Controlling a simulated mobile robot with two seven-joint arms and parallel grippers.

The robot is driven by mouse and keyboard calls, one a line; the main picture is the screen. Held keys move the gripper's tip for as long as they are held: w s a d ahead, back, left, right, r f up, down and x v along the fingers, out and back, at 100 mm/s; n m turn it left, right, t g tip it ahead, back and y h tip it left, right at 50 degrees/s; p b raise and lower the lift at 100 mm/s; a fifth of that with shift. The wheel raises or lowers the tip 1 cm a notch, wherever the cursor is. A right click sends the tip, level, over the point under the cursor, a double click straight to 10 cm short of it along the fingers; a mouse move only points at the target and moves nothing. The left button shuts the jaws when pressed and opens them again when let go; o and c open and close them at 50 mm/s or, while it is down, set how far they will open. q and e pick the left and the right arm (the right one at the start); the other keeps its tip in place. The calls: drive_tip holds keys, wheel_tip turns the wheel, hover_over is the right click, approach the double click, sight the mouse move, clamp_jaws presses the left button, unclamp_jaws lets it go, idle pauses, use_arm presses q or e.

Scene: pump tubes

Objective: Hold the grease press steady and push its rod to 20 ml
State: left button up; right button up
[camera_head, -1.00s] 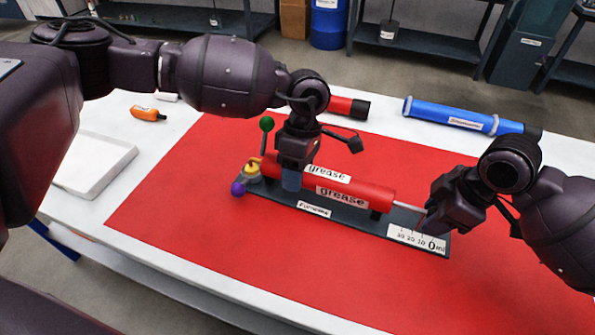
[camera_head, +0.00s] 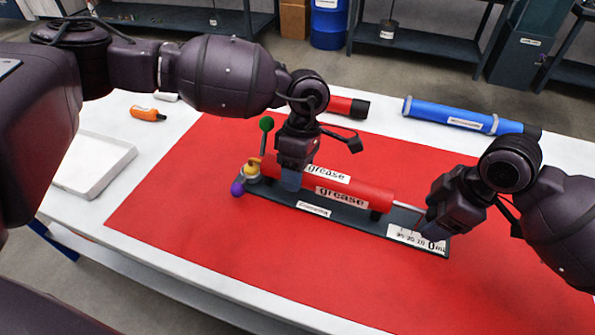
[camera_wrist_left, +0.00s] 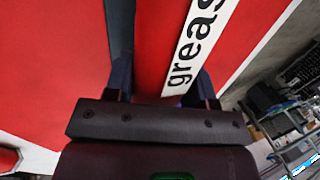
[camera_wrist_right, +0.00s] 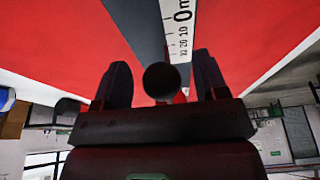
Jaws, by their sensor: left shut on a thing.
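The red grease press (camera_head: 375,195) lies on a dark base plate (camera_head: 345,218) on the red mat. My left gripper (camera_head: 291,180) is shut around its barrel; the left wrist view shows the fingers on both sides of the barrel (camera_wrist_left: 150,45). A thin metal rod (camera_head: 408,207) sticks out of the barrel's right end, above the white scale (camera_head: 405,235) marked from 0 ml to 30. My right gripper (camera_head: 430,222) is at the rod's outer end. In the right wrist view the round dark rod end (camera_wrist_right: 161,80) sits between its open fingers, with gaps on both sides.
Green (camera_head: 267,124), yellow (camera_head: 251,169) and purple (camera_head: 237,188) knobs are at the press's left end. A blue tube (camera_head: 450,112) and a red tube (camera_head: 340,104) lie behind. A white tray (camera_head: 95,160) and an orange item (camera_head: 147,113) are at left. The front mat is clear.

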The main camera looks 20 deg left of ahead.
drive_tip(key=shift+o, duration=0.3)
drive_tip(key=shift+r, duration=0.1)
drive_tip(key=v, duration=0.6)
drive_tip(key=shift+r, duration=0.4)
drive_tip(key=shift+d, duration=0.1)
